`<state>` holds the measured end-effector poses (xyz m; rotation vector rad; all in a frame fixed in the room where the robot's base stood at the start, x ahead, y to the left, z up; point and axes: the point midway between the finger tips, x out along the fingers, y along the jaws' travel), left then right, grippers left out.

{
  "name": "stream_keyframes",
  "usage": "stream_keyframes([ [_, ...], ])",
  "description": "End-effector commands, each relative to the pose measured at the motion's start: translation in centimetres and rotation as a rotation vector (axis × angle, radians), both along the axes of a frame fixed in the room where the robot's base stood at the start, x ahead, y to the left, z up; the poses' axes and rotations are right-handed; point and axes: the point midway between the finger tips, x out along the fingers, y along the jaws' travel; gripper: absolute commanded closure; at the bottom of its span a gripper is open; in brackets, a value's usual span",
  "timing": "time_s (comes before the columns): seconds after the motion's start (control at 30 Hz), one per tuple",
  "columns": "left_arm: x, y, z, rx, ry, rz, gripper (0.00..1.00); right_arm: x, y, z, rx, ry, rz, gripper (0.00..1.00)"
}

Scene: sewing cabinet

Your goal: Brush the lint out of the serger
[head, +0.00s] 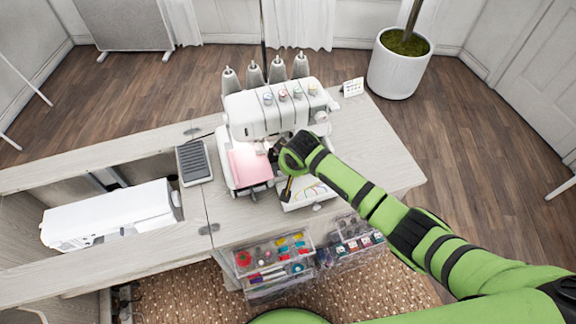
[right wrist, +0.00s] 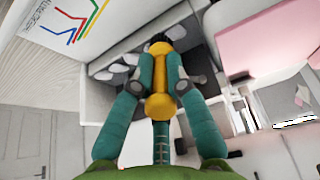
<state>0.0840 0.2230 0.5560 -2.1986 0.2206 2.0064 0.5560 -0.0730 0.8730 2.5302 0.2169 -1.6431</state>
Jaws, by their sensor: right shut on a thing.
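The white serger (head: 275,108) stands on the cabinet top with its front cover (head: 305,193) folded down; the cover's coloured threading diagram shows in the right wrist view (right wrist: 75,20). My right gripper (head: 280,154) is at the serger's open lower front. In the right wrist view its teal fingers (right wrist: 158,80) are shut on a brush with a yellow-orange handle (right wrist: 159,106). The brush's dark end points into the grey recess (right wrist: 105,65) behind the cover. I cannot clearly make out lint, nor whether the bristles touch anything. My left gripper is not in view.
Pink fabric (head: 250,166) lies on the serger's left side. A foot pedal (head: 194,162) and a white sewing machine (head: 108,214) are further left. Clear drawers of notions (head: 270,265) stand below the front edge. The cabinet top (head: 375,150) is clear at right.

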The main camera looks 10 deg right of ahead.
Motion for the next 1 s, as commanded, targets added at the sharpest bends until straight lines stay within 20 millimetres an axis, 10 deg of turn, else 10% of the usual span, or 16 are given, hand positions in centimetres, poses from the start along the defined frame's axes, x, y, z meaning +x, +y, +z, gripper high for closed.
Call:
stream_keyframes([
  [1.0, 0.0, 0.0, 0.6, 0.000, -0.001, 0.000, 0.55, 0.2, -1.3, -0.2, 0.000, 0.000, 0.000, 1.00],
])
